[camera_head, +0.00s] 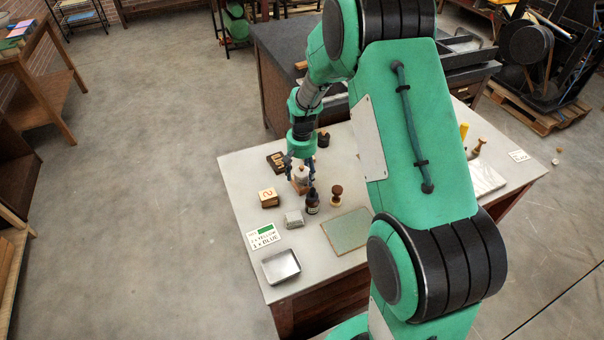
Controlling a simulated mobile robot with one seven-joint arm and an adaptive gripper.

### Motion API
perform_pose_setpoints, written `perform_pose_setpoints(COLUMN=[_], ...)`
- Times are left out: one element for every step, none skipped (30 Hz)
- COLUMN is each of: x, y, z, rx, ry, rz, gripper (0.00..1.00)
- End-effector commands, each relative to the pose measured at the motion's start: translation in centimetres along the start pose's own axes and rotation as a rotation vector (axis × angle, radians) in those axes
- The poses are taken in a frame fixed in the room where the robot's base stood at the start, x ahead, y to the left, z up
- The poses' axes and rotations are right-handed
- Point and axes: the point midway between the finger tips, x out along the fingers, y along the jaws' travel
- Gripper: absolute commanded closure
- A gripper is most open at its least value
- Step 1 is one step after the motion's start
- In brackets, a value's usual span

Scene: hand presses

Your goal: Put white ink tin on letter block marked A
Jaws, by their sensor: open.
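A small white tin (301,173) sits between the fingertips of my gripper (300,177), at the left part of the table in the head view. It appears to rest on a wooden block (300,188), whose marking I cannot read. My gripper points down, its fingers open on either side of the tin. Whether a finger touches the tin is too small to tell. Another wooden block (268,199) with a red mark like a 2 stands to the left. No letter A is readable in this view.
A dark bottle (312,202) stands close at the right of the gripper, with a wooden-handled stamp (336,195) beyond it. Dark type (276,162) lies behind. A grey block (293,219), a metal tray (281,267), a card (262,236) and a green mat (347,231) lie in front.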

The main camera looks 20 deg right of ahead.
Motion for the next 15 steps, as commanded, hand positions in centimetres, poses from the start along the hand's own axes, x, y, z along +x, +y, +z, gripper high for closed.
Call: perform_pose_setpoints(x=[-0.1,-0.1,-0.3,-0.4,-0.6,-0.8,-1.1,-1.3,-1.8,-2.1,-2.5,-3.0,-3.5,-3.9,-4.5], y=[0.0,0.0,0.0,0.0,0.0,0.0,0.0,0.0,0.0,0.0,0.0,0.0,0.0,0.0,0.0], z=[0.0,0.0,0.0,0.0,0.0,0.0,-0.1,-0.1,-0.1,-0.1,-0.1,-0.1,-0.1,-0.1,-0.1], rx=[0.0,0.0,0.0,0.0,0.0,0.0,0.0,0.0,0.0,0.0,0.0,0.0,0.0,0.0,0.0], ry=[0.0,0.0,0.001,0.001,0.001,0.001,0.002,0.002,0.003,0.003,0.002,0.002,0.002,0.002,0.003], rz=[0.0,0.0,0.0,0.0,0.0,0.0,0.0,0.0,0.0,0.0,0.0,0.0,0.0,0.0,0.0], gripper=[0.38,0.38,0.38,0.38,0.38,0.38,0.38,0.38,0.38,0.38,0.38,0.38,0.38,0.38,0.38])
